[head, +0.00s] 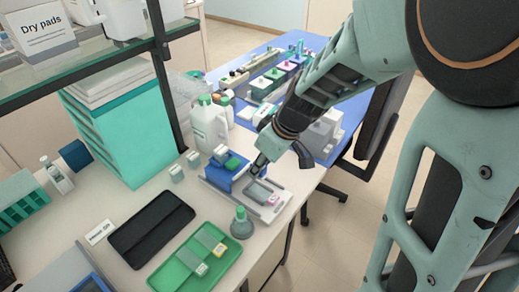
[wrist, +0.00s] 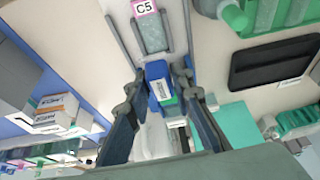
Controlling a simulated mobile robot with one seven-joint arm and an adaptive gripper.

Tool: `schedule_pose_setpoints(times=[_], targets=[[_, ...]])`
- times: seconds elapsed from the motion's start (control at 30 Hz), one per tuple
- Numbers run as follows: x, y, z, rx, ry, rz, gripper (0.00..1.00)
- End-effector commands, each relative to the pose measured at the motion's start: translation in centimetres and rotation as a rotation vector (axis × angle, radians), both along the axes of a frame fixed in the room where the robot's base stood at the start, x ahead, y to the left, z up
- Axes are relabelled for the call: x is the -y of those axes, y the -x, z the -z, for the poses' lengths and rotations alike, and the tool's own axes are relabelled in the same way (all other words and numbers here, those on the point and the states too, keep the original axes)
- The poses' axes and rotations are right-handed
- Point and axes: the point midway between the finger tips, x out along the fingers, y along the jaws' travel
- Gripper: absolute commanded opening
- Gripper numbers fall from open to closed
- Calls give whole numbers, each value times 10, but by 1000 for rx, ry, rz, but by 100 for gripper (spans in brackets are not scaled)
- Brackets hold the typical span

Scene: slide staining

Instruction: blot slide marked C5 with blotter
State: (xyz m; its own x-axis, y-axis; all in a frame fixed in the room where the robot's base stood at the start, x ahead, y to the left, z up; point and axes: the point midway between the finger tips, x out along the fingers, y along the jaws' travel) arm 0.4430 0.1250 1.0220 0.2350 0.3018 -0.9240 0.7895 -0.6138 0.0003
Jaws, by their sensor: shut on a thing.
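The slide marked C5 (wrist: 152,32) lies flat on a pale plate, its pink label at the top in the wrist view. In the head view it shows as a grey rectangle with a pink end (head: 262,193). My gripper (wrist: 162,77) is shut on what looks like the blotter, a blue block with a white label (wrist: 158,70) between its fingers. The block's lower face and any contact are hidden. In the head view my gripper (head: 257,168) is low, at the far left end of the slide's plate (head: 283,203).
A blue stand (head: 213,181) with green and white pieces is beside the plate. A green tray (head: 168,273) with slides, a black mat (head: 150,228) and a grey-green bottle (head: 242,224) are nearer. White jugs (head: 207,127) and a shelf post stand behind.

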Motion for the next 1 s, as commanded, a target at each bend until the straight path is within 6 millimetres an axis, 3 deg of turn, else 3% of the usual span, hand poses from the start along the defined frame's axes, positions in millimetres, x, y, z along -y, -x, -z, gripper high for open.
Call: schedule_pose_setpoints(times=[0.53,1.0], targets=[[0,0,50,-1,0,2,4],[0,0,55,0,0,1,4]])
